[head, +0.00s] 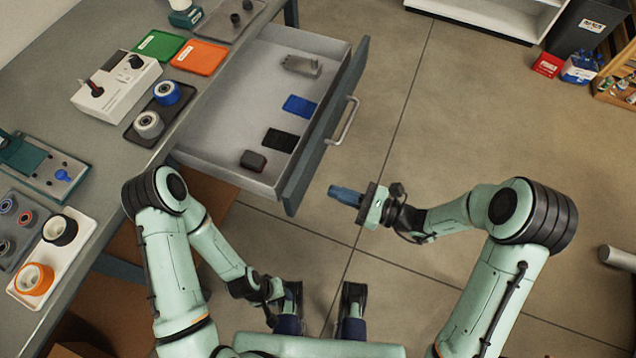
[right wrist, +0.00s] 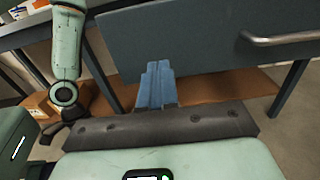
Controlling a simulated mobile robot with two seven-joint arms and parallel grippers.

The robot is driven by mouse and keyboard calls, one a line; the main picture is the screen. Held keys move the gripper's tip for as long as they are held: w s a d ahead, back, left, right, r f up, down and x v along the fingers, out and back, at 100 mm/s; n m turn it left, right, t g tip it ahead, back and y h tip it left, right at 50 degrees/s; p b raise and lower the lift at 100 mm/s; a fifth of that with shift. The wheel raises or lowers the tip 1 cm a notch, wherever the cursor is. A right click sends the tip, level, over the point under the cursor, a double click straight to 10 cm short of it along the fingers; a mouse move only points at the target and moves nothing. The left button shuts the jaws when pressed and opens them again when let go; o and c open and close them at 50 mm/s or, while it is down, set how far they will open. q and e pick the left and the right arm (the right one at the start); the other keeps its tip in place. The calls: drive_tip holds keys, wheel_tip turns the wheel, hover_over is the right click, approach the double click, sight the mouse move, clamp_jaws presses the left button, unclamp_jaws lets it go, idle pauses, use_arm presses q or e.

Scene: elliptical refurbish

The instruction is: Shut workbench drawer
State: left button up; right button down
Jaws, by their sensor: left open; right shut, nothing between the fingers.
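The workbench drawer (head: 218,125) is pulled well out from the bench, toward the right in the head view. Its blue-grey front panel (head: 318,140) carries a pale bar handle (head: 343,121). The panel (right wrist: 190,40) and handle (right wrist: 280,38) also show in the right wrist view. My right gripper (head: 333,191) is shut and empty, its blue fingers pointing at the panel's near end from outside. Its fingers (right wrist: 157,72) appear in front of the panel's lower edge; contact cannot be told. My left gripper (head: 320,325) is open and empty at the bottom, apart from the drawer.
The drawer holds a grey metal part (head: 301,66), a blue piece (head: 300,106), a black piece (head: 281,139) and a dark block (head: 253,161). The workbench top (head: 100,150) carries trays, rolls and devices. The floor (head: 440,110) right of the drawer is clear.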

sight(306, 181)
use_arm(q)
drive_tip(key=shift+w+f, duration=0.1)
use_arm(e)
drive_tip(key=x, duration=0.5)
drive_tip(key=shift+w+a, duration=0.15)
drive_tip(key=shift+a, duration=0.2)
